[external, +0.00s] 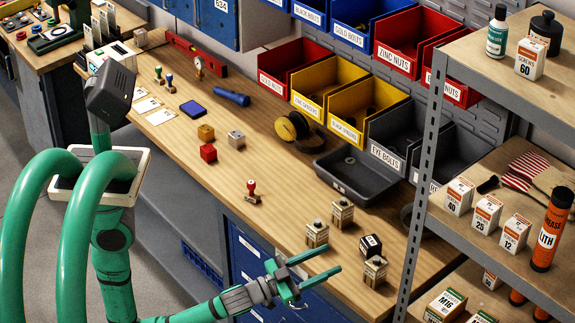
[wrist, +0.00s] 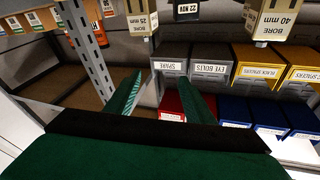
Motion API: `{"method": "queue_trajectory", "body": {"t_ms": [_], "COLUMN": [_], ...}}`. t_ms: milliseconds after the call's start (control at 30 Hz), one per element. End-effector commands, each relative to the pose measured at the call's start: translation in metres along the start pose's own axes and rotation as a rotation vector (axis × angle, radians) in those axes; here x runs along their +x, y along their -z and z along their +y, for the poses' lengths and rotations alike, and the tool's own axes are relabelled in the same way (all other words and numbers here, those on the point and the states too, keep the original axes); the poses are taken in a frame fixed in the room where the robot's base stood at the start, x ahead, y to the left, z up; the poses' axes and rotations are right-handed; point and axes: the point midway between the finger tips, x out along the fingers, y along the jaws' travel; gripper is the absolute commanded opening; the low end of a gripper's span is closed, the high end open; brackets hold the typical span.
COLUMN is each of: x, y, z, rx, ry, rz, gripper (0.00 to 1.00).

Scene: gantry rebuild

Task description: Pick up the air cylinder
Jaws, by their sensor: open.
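A darker block with a white label (external: 370,246) stands beside the right one. In the wrist view, which is upside down, one beige block reads "BORE 25 mm" (wrist: 140,22) and another "BORE 40 mm" (wrist: 271,24); a black-labelled block reads "22 MM" (wrist: 186,10). Which one is meant cannot be told. My gripper (external: 334,256) is open and empty at the bench's front edge; its fingers also show in the wrist view (wrist: 160,78).
A grey shelf post (external: 421,185) and loaded shelves (external: 490,240) stand close on the right. Labelled bins (external: 345,120) line the back. The bench between is clear.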

Motion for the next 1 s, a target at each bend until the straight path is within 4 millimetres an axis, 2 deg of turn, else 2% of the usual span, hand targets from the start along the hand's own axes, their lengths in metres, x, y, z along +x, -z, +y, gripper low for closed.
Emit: {"method": "queue_trajectory", "body": {"t_ms": [33, 100, 133, 300, 433, 700, 867, 1000], "x": [0.006, 0.015, 0.02, 0.053, 0.07, 0.077, 0.078, 0.09], "y": [0.021, 0.032, 0.031, 0.001, -0.019, -0.041, -0.046, -0.056], "z": [0.019, 0.033, 0.035, 0.036, 0.043, 0.056, 0.058, 0.056], "rx": [-0.011, -0.026, -0.037, -0.112, -0.175, -0.252, -0.264, -0.264], "ry": [-0.018, -0.016, -0.006, 0.075, 0.136, 0.216, 0.232, 0.235], "rz": [0.031, 0.025, 0.006, -0.184, -0.346, -0.576, -0.622, -0.627], "gripper": [0.48, 0.48, 0.48, 0.48, 0.48, 0.48, 0.48, 0.48]}}
